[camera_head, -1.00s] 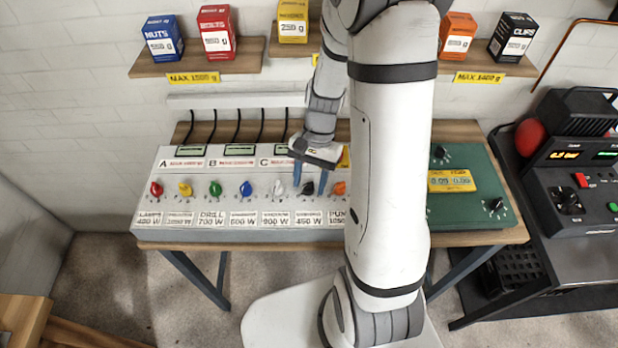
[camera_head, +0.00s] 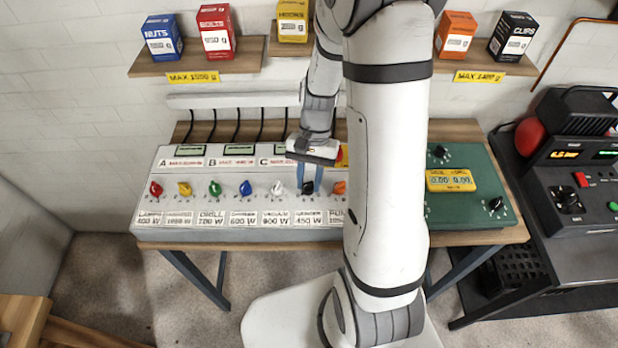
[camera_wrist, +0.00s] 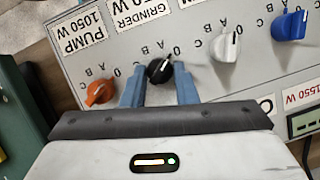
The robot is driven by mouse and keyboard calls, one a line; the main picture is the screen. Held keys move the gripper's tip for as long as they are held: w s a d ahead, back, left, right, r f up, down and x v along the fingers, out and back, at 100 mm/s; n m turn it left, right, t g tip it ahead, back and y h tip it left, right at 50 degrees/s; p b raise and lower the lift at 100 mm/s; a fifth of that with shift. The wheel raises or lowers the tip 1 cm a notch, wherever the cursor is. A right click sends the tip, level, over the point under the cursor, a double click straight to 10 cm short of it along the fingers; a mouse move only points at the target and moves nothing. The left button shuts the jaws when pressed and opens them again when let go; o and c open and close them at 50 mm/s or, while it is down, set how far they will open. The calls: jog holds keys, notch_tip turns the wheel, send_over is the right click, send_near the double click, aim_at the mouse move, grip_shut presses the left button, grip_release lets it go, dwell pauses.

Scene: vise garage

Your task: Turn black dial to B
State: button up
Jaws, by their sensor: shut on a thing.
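The black dial (camera_wrist: 157,71) sits on the grey panel between the orange and white dials. In the wrist view my gripper (camera_wrist: 159,76) has its two blue fingers on either side of the dial and is shut on it. A white mark on the dial slants to the upper right there; I cannot tell for sure which letter it points to. Small letters A, B, C and a 0 are printed around the dials. In the head view my gripper (camera_head: 309,183) is over the black dial (camera_head: 308,188), which is partly hidden by the fingers.
The orange dial (camera_wrist: 100,92) and white dial (camera_wrist: 226,46) are close on each side. A blue dial (camera_wrist: 290,25) is farther right. In the head view, a green box with a yellow meter (camera_head: 451,180) stands right of the panel (camera_head: 240,235). Shelves with boxes hang behind.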

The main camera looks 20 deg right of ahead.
jog(key=n+h, duration=0.1)
jog(key=n, duration=0.1)
jog(key=n+h, duration=0.1)
jog(key=n, duration=0.1)
jog(key=n+b, duration=0.1)
jog(key=n, duration=0.2)
jog(key=shift+w+a+g+h, duration=0.1)
jog(key=shift+a+g+h, duration=0.2)
jog(key=shift+h, duration=0.1)
jog(key=n+h, duration=0.1)
jog(key=n, duration=0.2)
jog(key=shift+a+n, duration=0.15)
jog(key=shift+n, duration=0.25)
jog(key=shift+a+n+t+h+b, duration=0.15)
jog(key=shift+n+t+h+b, duration=0.4)
jog(key=shift+n, duration=1.05)
jog(key=shift+n+h, duration=0.25)
jog(key=shift+n, duration=0.05)
jog(key=o, duration=1)
jog(key=shift+r, duration=0.1)
jog(key=v, duration=0.7)
jog(key=shift+r, duration=0.3)
